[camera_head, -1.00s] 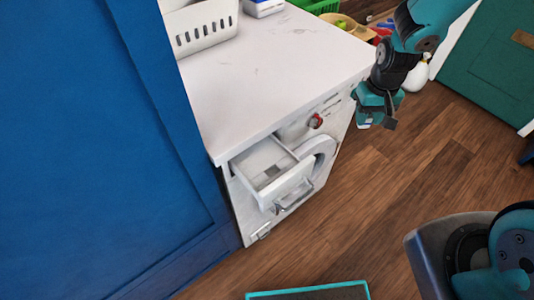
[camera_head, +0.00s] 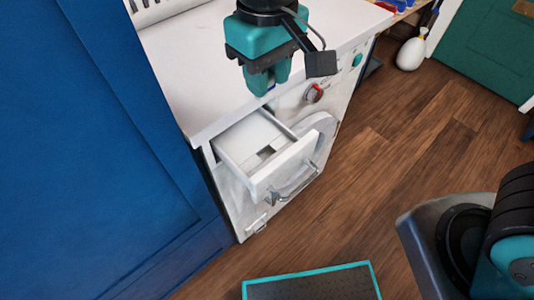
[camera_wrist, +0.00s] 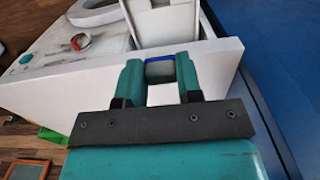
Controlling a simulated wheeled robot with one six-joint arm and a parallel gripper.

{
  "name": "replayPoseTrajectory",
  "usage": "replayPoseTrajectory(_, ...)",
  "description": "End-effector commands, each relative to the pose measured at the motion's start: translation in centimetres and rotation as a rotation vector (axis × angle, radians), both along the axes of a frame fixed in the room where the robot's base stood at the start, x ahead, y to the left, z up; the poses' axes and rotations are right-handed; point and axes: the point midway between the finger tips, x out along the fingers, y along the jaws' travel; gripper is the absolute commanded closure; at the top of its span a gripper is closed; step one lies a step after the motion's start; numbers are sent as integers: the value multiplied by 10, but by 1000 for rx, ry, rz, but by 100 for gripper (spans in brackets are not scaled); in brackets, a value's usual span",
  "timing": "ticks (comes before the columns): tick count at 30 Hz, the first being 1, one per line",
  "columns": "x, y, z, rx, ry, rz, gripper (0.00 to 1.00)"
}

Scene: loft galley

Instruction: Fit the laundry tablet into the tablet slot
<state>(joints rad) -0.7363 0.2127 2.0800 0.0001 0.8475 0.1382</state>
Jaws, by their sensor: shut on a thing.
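My gripper (camera_head: 268,84) hangs over the front edge of the washer's white top, behind and above the open drawer (camera_head: 228,160). The fingers mostly hide the tablet in the head view. The white drawer is pulled out of the washer front. A grey square recess, seemingly the tablet slot (camera_head: 266,153), shows in its floor. The tablet is apart from the drawer, which also shows in the wrist view (camera_wrist: 165,28).
The washer has a red knob (camera_head: 314,93) and a round door (camera_head: 322,124) right of the drawer. A tall blue cabinet (camera_head: 100,120) stands close on the left. A white basket (camera_head: 150,10) sits on the top. A teal-edged dark mat (camera_head: 312,286) lies on the wooden floor.

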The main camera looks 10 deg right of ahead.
Motion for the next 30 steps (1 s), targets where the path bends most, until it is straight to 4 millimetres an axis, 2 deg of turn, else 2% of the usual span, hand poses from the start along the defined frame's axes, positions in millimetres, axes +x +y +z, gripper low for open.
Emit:
replayPoseTrajectory(1,-1,-2,-16,-6,7,-1,90)
replayPoseTrajectory(6,0,-2,-65,-6,7,-3,90)
replayPoseTrajectory(12,0,-2,-116,-5,5,-4,90)
replayPoseTrajectory(15,0,-2,-131,-3,4,-4,90)
replayPoseTrajectory(20,1,-2,-144,-2,2,-4,90)
replayPoseTrajectory(26,1,-2,-175,-2,3,-4,90)
replayPoseTrajectory(30,1,-2,-182,-1,1,-4,90)
